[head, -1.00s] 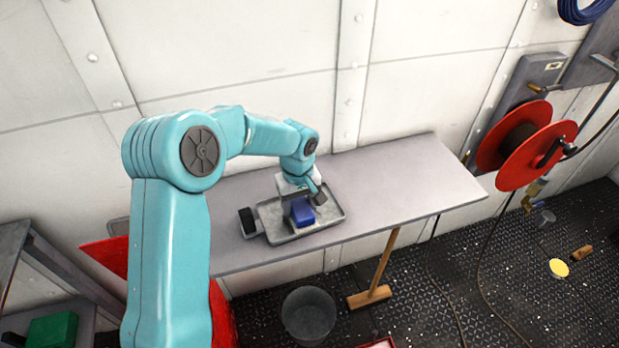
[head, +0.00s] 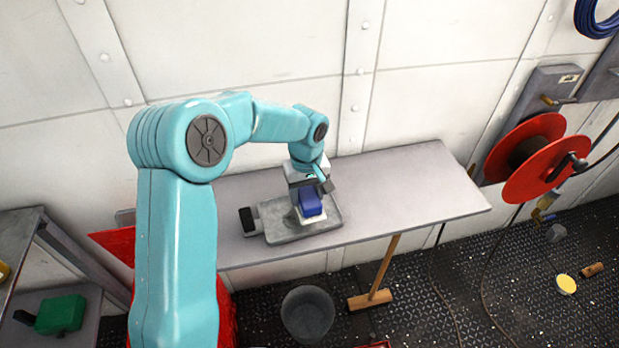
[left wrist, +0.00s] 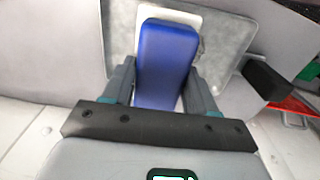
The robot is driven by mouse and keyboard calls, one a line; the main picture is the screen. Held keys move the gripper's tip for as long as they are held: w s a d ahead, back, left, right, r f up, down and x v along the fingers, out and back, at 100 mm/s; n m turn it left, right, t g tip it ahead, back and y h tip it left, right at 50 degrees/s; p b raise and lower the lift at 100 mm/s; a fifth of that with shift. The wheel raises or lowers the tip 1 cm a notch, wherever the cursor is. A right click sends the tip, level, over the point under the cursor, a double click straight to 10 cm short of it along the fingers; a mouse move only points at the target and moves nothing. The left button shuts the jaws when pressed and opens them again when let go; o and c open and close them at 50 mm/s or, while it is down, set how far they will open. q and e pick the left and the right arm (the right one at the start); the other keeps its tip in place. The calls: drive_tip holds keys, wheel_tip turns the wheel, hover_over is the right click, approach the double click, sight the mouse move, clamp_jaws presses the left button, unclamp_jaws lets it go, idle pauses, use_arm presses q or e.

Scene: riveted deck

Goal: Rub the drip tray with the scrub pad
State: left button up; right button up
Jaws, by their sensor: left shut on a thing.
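The drip tray (head: 276,226) is a shallow grey metal tray with a black handle at its left end, lying on the bench. The scrub pad is a blue block (head: 311,205) with a white base; it also shows in the left wrist view (left wrist: 166,60). My left gripper (head: 309,192) is shut on the blue block, with one finger on each side in the left wrist view. The pad is over the right half of the tray; I cannot tell whether its white base touches the tray floor. My right gripper is not in view.
The grey bench (head: 410,190) is clear to the right of the tray. A dark bucket (head: 307,314) and a wooden-handled broom (head: 384,270) stand in front. A red hose reel (head: 540,160) hangs at the right. A green box (head: 60,314) sits on a shelf at lower left.

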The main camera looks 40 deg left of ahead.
use_arm(q)
wheel_tip(320, 180, up, 4)
drive_tip(key=shift+s+f+p, duration=0.1)
drive_tip(key=shift+f+p, duration=0.15)
drive_tip(key=shift+p, duration=0.65)
drive_tip(key=shift+r, duration=0.15)
drive_tip(key=shift+a, duration=0.1)
